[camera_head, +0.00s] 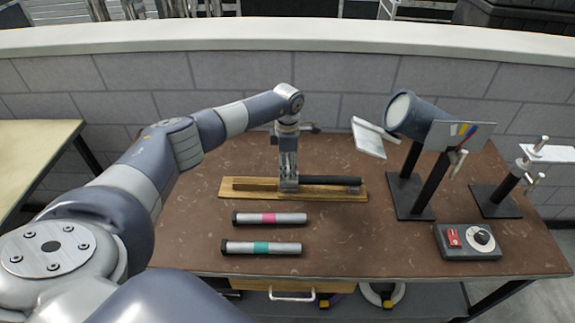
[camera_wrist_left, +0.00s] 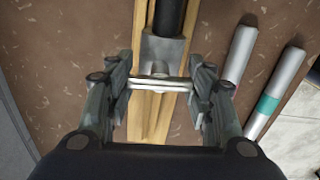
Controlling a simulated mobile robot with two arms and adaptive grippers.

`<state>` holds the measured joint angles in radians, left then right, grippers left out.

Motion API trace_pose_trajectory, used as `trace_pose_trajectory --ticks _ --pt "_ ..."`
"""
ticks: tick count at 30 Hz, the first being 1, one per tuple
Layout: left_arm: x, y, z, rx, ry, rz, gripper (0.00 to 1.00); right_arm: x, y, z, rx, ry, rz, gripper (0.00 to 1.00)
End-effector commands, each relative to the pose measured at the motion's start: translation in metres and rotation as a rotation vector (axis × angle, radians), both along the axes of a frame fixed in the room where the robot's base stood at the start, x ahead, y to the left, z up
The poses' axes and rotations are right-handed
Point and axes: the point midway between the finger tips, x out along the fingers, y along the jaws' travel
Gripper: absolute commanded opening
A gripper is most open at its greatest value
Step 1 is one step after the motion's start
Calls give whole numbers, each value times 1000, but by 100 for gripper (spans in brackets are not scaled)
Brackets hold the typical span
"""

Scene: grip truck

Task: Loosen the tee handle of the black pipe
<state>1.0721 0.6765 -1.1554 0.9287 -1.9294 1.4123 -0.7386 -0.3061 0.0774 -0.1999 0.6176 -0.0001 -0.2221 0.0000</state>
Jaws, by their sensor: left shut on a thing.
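The black pipe (camera_head: 330,180) lies on a wooden board (camera_head: 235,187) in the middle of the bench. In the left wrist view the pipe (camera_wrist_left: 170,18) runs into a grey metal block (camera_wrist_left: 163,48). The tee handle (camera_wrist_left: 160,84), a thin silver bar, lies crosswise over the board just below that block. My left gripper (camera_head: 289,186) points straight down over the board at the pipe's left end. In the left wrist view its fingers (camera_wrist_left: 160,88) are at the two ends of the bar, shut on it. In the head view the gripper hides the handle. My right gripper is not in view.
A pink-banded cylinder (camera_head: 270,218) and a teal-banded cylinder (camera_head: 262,248) lie in front of the board. To the right are a stand with a grey drum (camera_head: 418,118), a control box (camera_head: 468,241) with a dial, and a small clamp stand (camera_head: 503,192). A low wall stands behind.

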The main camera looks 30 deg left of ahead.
Motion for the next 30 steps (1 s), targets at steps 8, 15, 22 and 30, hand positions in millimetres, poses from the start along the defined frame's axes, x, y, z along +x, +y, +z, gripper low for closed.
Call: trace_pose_trajectory --ticks 8,15,22,30 --pt "1 0 0 0 -3 113 25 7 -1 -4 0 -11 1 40" --pt "1 1 0 1 -2 315 25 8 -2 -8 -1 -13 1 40" --pt "1 0 0 1 -2 534 25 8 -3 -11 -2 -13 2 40" --pt "1 0 1 0 -2 790 25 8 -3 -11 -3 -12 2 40"
